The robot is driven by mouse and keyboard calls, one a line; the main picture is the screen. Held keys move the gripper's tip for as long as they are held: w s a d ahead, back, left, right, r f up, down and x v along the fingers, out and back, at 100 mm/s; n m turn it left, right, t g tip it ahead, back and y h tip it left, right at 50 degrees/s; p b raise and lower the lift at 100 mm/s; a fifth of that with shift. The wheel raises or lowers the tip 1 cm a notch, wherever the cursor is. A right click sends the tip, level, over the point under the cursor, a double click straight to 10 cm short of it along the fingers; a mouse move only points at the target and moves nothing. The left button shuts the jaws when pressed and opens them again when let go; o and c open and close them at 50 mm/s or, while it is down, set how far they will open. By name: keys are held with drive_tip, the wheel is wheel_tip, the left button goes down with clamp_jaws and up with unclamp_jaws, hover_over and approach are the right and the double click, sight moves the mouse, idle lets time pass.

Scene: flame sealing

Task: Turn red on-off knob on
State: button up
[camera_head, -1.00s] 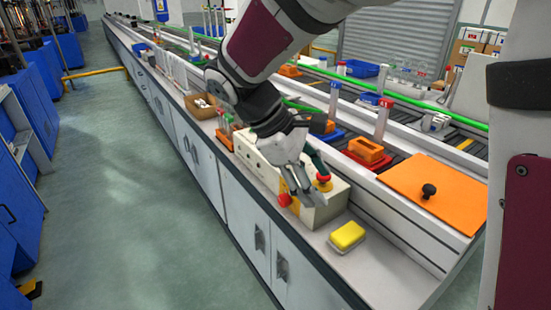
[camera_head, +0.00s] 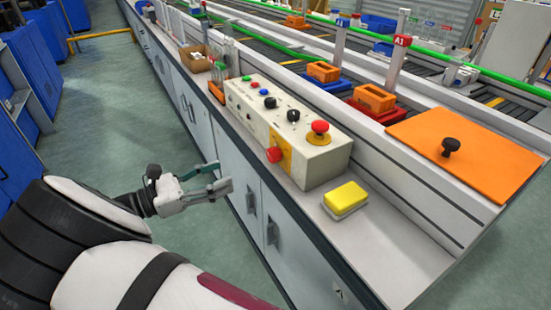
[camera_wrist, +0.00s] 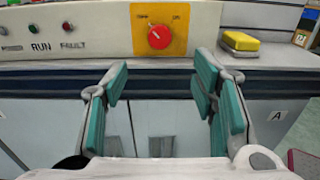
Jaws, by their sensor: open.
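The red on-off knob (camera_head: 274,154) is on a yellow plate on the front face of the cream control box (camera_head: 318,166). In the wrist view the red knob (camera_wrist: 158,37) faces me, with small markings on the plate above it; which way it is set is hard to tell. My gripper (camera_head: 222,178) is open and empty in front of the bench, left of the knob and apart from it. In the wrist view my gripper's (camera_wrist: 161,90) green-padded fingers stand wide apart, below the knob and to either side of it.
A red mushroom button (camera_head: 319,130) and black knobs are on the box top. A yellow sponge (camera_head: 345,198) lies on the bench to its right. An orange board (camera_head: 480,160) with a black handle is farther right. The floor before the cabinets is clear.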

sight(270, 157)
drive_tip(key=b+x, duration=0.2)
drive_tip(key=x, duration=1.1)
drive_tip(key=shift+w+d, duration=0.25)
drive_tip(key=shift+d, duration=0.05)
drive_tip(key=c, duration=1.2)
